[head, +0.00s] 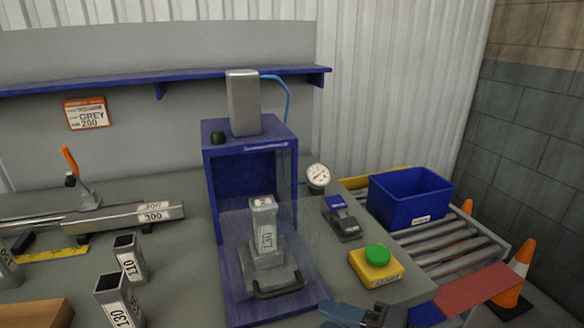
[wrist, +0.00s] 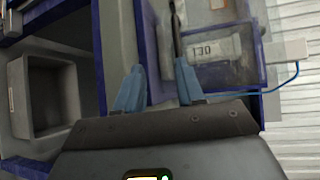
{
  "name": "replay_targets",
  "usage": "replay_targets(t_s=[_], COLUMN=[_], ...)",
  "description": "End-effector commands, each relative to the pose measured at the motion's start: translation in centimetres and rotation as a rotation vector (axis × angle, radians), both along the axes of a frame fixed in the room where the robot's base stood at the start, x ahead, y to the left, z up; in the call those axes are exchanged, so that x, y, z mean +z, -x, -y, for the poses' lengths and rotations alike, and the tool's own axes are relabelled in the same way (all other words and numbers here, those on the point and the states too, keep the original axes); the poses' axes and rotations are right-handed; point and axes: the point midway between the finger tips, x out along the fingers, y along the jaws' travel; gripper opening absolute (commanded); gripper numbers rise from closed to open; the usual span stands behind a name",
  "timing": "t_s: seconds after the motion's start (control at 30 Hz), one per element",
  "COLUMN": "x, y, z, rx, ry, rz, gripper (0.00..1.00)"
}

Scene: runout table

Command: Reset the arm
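My gripper (head: 358,312) is at the bottom of the head view, in front of the table and right of the blue press. In the wrist view its two blue-grey fingers (wrist: 158,85) stand apart with nothing held between them. The blue press (head: 290,190) has a clear front area and a grey block inside. The rest of my arm is mostly out of the head view.
A yellow box with a green button (head: 376,275), a small blue-and-grey device (head: 343,220) and a gauge (head: 318,177) are right of the press. A blue bin (head: 408,200) sits on the roller conveyor (head: 455,250). Tubes (head: 118,300) and a clamp rail (head: 110,217) stand left.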

Motion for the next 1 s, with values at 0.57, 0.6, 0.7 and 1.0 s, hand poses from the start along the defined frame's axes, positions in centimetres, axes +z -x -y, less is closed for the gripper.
replay_targets(t_s=[0.57,0.6,0.7,1.0], x=[-10.5,-10.4,-9.6,-3.4], y=[16.9,18.2,21.5,30.3], z=[7.4,8.0,9.6,12.9], rx=[-0.435,-0.451,-0.478,-0.467], ry=[0.642,0.697,0.835,1.233], rz=[0.137,0.159,0.22,0.472], gripper=[0.38,0.38,0.38,0.38])
